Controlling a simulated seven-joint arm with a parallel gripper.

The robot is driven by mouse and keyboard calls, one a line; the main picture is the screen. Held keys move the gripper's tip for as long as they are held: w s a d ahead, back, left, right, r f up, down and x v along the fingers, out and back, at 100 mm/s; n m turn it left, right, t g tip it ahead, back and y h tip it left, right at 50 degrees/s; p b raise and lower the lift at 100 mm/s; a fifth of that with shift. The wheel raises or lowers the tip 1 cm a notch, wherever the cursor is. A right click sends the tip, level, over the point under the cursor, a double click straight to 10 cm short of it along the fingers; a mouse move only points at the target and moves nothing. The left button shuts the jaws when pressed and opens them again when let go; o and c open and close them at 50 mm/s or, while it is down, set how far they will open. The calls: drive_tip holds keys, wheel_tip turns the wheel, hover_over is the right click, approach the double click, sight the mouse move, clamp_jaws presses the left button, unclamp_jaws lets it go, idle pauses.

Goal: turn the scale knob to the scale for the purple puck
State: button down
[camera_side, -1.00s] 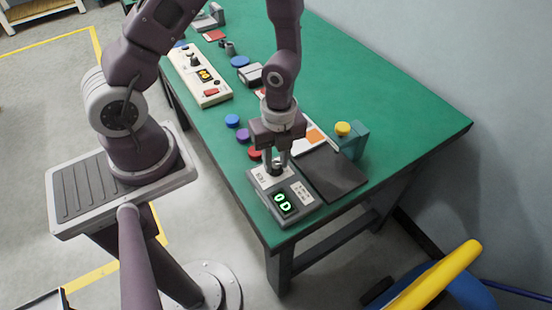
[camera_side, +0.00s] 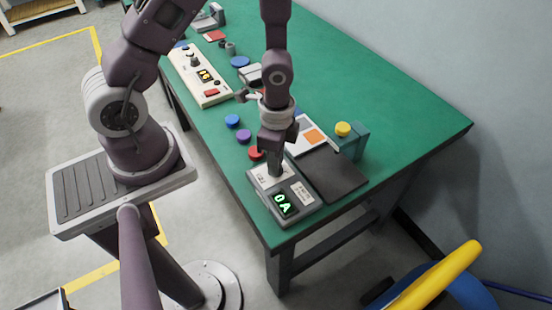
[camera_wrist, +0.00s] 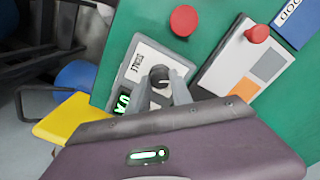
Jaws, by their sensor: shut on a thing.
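A grey tester box (camera_side: 300,212) with a green lit display (camera_side: 284,204) sits at the near corner of the green table. The display appears to read "0A". My gripper (camera_side: 274,172) points down at the box and is shut on its dark round knob. In the wrist view the knob (camera_wrist: 158,74) shows between the two fingertips of my gripper (camera_wrist: 160,84). The side view hides the knob behind the fingers. The purple puck (camera_side: 243,136) lies on the table to the left, apart from my gripper, between the blue puck (camera_side: 232,121) and the red puck (camera_side: 255,153).
A dark flat plate (camera_side: 335,175) lies right of the box. A cream control panel (camera_side: 200,76) stands farther back left. The table's right side is clear.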

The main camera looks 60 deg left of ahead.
drive_tip(key=shift+n, duration=0.9)
drive_tip(key=c, duration=1.1)
unclamp_jaws()
drive_tip(key=shift+c, duration=0.2)
wheel_tip(320, 180, up, 7)
drive_tip(key=shift+w+a+r, duration=0.1)
